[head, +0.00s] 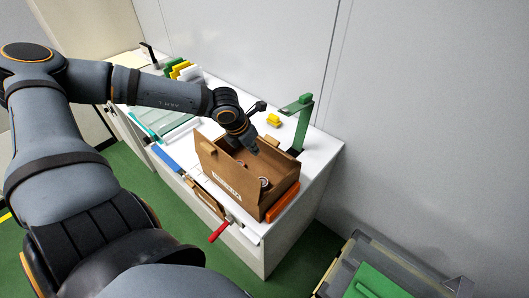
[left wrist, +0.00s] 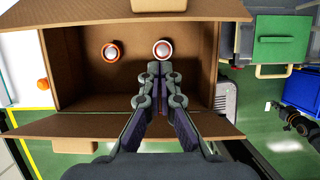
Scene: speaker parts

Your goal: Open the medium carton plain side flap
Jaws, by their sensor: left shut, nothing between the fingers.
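The brown carton (head: 283,196) stands open on the white worktop. One long flap (head: 222,170) stands up along its near side in the head view, with a white label below. In the left wrist view, a long flap (left wrist: 60,126) lies along the bottom edge and another (left wrist: 60,15) along the top. A dark jointed part (left wrist: 292,118), apparently my right gripper, is too unclear to read.
A green stand (head: 304,122) and yellow block (head: 273,120) are behind the carton. An orange tray (head: 284,203) lies at its right. A red-handled tool (head: 219,231) sticks out past the front edge. A grey bin with a green lid (head: 376,281) stands lower right.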

